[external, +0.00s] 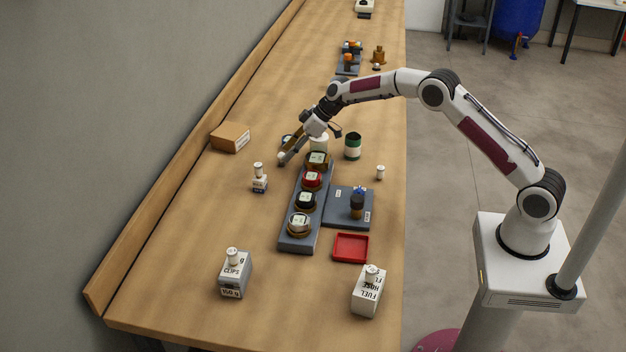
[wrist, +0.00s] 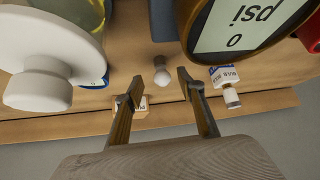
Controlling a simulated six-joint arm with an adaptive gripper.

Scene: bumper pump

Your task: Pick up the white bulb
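A small white bulb (wrist: 169,73) shows in the wrist view as a rounded white end, with a grey cylindrical shape running up behind it. My gripper (wrist: 173,83) has its two fingers spread apart, one on each side of the bulb's white end in the picture. I cannot tell whether either finger touches it. In the external view, my gripper (external: 292,151) is low over the bench, at the far end of the gauge row. A small white spot shows at its tip there, too small to identify surely.
A round psi gauge (wrist: 248,28) is close on the right, and a large white-capped bottle (wrist: 52,55) is close on the left. A labelled bottle (external: 260,184), a cardboard box (external: 230,138), a dark green can (external: 352,147) and a red tray (external: 351,248) stand around the grey gauge rack (external: 297,243).

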